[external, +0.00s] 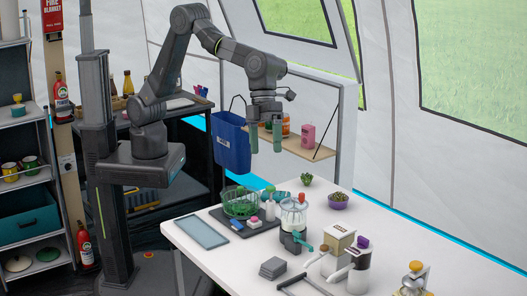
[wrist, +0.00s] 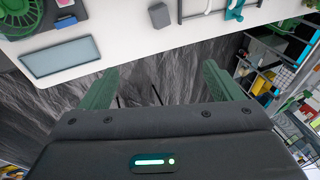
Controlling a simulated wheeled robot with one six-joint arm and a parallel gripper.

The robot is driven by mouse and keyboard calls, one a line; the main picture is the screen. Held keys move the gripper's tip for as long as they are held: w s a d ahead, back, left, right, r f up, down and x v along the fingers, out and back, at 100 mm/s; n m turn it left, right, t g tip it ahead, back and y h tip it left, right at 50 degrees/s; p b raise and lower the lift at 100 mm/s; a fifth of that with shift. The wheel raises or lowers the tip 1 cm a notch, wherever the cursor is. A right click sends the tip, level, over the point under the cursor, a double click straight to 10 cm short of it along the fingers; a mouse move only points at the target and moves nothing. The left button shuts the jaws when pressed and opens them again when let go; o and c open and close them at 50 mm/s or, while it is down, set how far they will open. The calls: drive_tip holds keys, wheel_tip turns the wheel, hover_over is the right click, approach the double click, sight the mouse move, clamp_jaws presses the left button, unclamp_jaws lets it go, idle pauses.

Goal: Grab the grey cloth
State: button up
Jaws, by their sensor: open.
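A small dark grey folded item (external: 272,268), which looks like the grey cloth, lies flat on the white table near its front edge. It also shows in the wrist view (wrist: 159,15) at the top edge, beyond my fingers. My gripper (external: 265,139) hangs in the air above table height, with its green fingers pointing down and apart. In the wrist view my gripper (wrist: 159,78) is open and empty, with dark floor between its fingers. It is well apart from the grey item.
The white table (external: 215,264) holds a blue-grey tray (external: 202,232), a green wire basket (external: 241,202), a blender (external: 293,218) and two lidded canisters to the right of the grey item. A blue bag (external: 231,143) hangs beside my gripper. A shelf (external: 300,148) with jars is behind it.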

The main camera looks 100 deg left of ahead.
drive_tip(key=n+t+y+b, duration=0.2)
drive_tip(key=n+b, duration=0.5)
drive_tip(key=n, duration=1.3)
approach(272, 263)
drive_tip(key=shift+n+t, duration=0.3)
drive_tip(key=p+x, duration=0.1)
drive_tip(key=x, duration=0.3)
drive_tip(key=shift+a+f, duration=0.1)
drive_tip(key=shift+a, duration=0.05)
drive_tip(key=shift+s+p+x, duration=0.2)
drive_tip(key=shift+p+x, duration=0.65)
drive_tip(key=shift+x, duration=1.75)
drive_tip(key=c, duration=1)
drive_tip(key=shift+c, duration=0.2)
